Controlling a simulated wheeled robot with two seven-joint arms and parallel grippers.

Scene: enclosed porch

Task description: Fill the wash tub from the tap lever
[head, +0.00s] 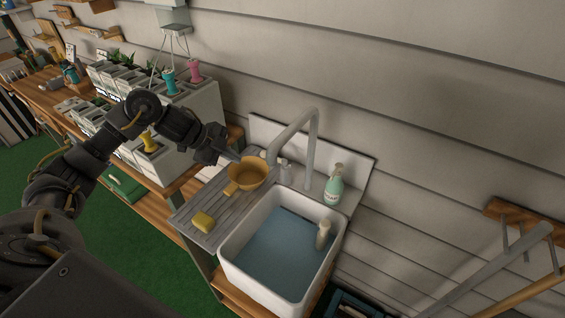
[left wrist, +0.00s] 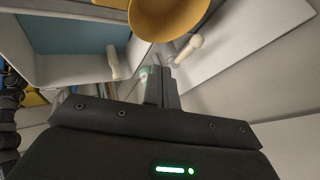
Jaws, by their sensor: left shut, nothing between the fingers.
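The white wash tub (head: 238,262) holds a flat blue surface that looks like water; its blue inside also shows in the left wrist view (left wrist: 75,35). A grey tap (head: 313,150) arches at the tub's back edge; I see no stream under it. A small grey fitting with a pale handle, apparently the tap lever (head: 284,170), stands left of the tap; a pale handle, probably the same, shows in the left wrist view (left wrist: 188,48). My left gripper (head: 232,157) is shut and empty, behind the ochre pan (head: 246,175), near the wall. My right gripper is out of view.
A yellow sponge (head: 203,222) lies on the slatted drainboard (head: 193,208) left of the tub. A green pump bottle (head: 334,185) stands right of the tap. A pale cylinder (head: 323,235) stands at the tub's right side. A wooden bench with white boxes is at left.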

